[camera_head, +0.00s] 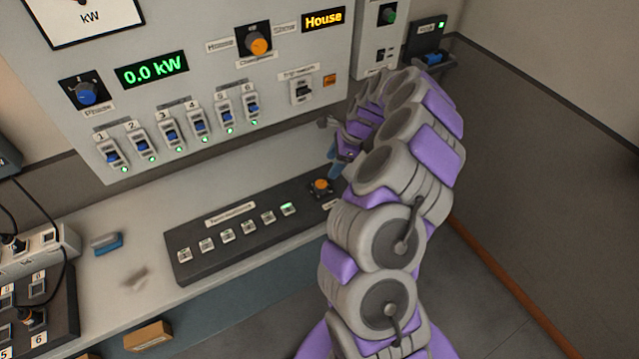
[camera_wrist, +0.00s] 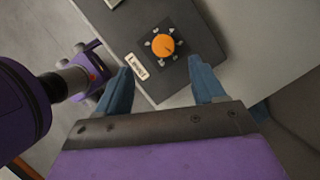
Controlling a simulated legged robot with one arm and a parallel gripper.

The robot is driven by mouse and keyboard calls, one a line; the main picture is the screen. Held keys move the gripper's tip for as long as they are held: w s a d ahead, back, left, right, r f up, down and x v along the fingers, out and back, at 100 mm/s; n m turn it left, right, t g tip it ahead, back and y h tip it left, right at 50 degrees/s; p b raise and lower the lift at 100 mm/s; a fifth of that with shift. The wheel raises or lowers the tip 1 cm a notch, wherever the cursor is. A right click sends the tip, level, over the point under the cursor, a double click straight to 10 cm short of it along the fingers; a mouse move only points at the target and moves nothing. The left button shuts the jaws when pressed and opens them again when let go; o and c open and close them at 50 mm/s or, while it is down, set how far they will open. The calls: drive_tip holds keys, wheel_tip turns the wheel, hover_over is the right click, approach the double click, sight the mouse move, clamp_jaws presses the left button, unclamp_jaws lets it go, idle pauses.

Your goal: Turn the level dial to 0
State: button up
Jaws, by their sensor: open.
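The level dial is an orange knob (camera_head: 320,185) at the right end of a dark console on the bench. In the wrist view the orange dial (camera_wrist: 163,46) sits on a black square plate with white marks around it, and a label is at its side. The number that its pointer marks is too small to read. My gripper (camera_wrist: 168,80) is open and empty, its two blue fingers pointing toward the dial and to either side of it, apart from it. In the head view my gripper (camera_head: 336,165) is beside and above the dial, partly hidden by my arm.
The console (camera_head: 245,226) has a row of several buttons, one lit green. A wall panel (camera_head: 200,60) behind carries another orange knob (camera_head: 259,43), a blue knob (camera_head: 86,95) and several breaker switches. A blue block (camera_head: 107,243) lies left on the bench.

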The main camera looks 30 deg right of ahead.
sight(324, 183)
drive_tip(key=f, duration=0.4)
drive_tip(key=w+f+b, duration=0.1)
drive_tip(key=f, duration=0.2)
drive_tip(key=a+f, duration=0.1)
drive_tip(key=a+f+b, duration=0.1)
drive_tip(key=a+f, duration=0.1)
drive_tip(key=shift+w+a, duration=0.2)
drive_tip(key=shift+w, duration=0.2)
drive_tip(key=shift+d+f, duration=0.1)
drive_tip(key=shift+d, duration=0.7)
drive_tip(key=shift+c, duration=1.5)
drive_tip(key=shift+a, duration=0.55)
drive_tip(key=c, duration=0.5)
drive_tip(key=shift+c, duration=1.2)
drive_tip(key=shift+d, duration=0.15)
